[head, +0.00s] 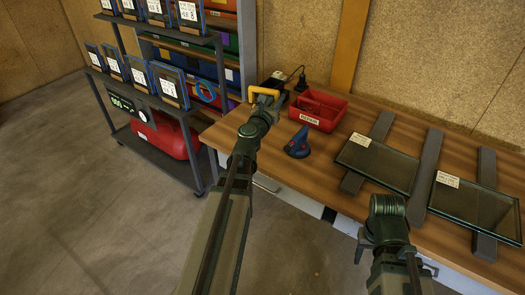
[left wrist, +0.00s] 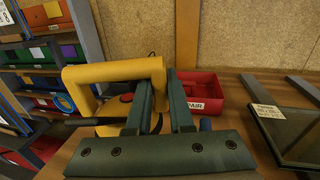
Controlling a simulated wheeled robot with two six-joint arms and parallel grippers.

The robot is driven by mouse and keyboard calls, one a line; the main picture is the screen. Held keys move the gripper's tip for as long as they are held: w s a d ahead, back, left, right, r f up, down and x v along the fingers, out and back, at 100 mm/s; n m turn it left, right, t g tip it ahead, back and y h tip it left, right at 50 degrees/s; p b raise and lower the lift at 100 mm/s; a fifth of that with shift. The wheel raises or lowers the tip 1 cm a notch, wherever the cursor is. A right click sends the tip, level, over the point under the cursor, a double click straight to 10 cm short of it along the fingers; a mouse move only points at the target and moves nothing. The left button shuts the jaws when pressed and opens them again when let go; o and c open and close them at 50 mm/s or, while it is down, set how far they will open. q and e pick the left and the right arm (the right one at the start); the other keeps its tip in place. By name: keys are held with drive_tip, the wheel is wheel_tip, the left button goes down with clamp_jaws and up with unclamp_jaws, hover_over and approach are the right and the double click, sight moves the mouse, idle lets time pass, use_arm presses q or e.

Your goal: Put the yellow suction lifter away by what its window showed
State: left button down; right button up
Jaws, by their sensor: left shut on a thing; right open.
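The yellow suction lifter (head: 265,92) is held in my left gripper (head: 262,100), above the back left of the bench. In the left wrist view its yellow handle (left wrist: 112,72) arches over my left gripper's fingers (left wrist: 160,98), which are shut on it. A small red spot (left wrist: 127,98) shows below the handle; I cannot read any window. A red tray (head: 318,108) labelled REPAIR stands just right of the lifter, also in the left wrist view (left wrist: 205,88). My right gripper (head: 394,255) is open, low at the bench's front edge, mostly hidden by its arm.
A blue suction lifter (head: 298,143) stands on the bench in front of the tray. Two labelled glass panes (head: 378,163) (head: 475,207) lie on grey bars. A dark device with a cord (head: 275,80) is behind. A cart (head: 150,98) with framed cards and coloured bins stand left.

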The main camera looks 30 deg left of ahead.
use_arm(q)
drive_tip(key=w+a+f+n+y+b, duration=0.1)
drive_tip(key=w+a+f+y+b, duration=0.2)
drive_tip(key=f, duration=0.4)
drive_tip(key=shift+w+a+f+n+g+b, duration=0.4)
drive_tip(key=shift+w+b, duration=0.3)
drive_tip(key=shift+b, duration=0.55)
use_arm(e)
wheel_tip(320, 180, down, 8)
drive_tip(key=shift+r, duration=0.25)
use_arm(q)
wheel_tip(320, 180, down, 10)
drive_tip(key=b, duration=1)
drive_tip(key=shift+r, duration=0.1)
use_arm(e)
wheel_tip(320, 180, down, 10)
drive_tip(key=shift+f, duration=0.1)
use_arm(q)
drive_tip(key=c, duration=1.2)
unclamp_jaws()
drive_tip(key=shift+f, duration=0.2)
drive_tip(key=shift+c, duration=0.2)
drive_tip(key=o, duration=0.4)
drive_tip(key=shift+o, duration=0.2)
drive_tip(key=shift+r, duration=0.2)
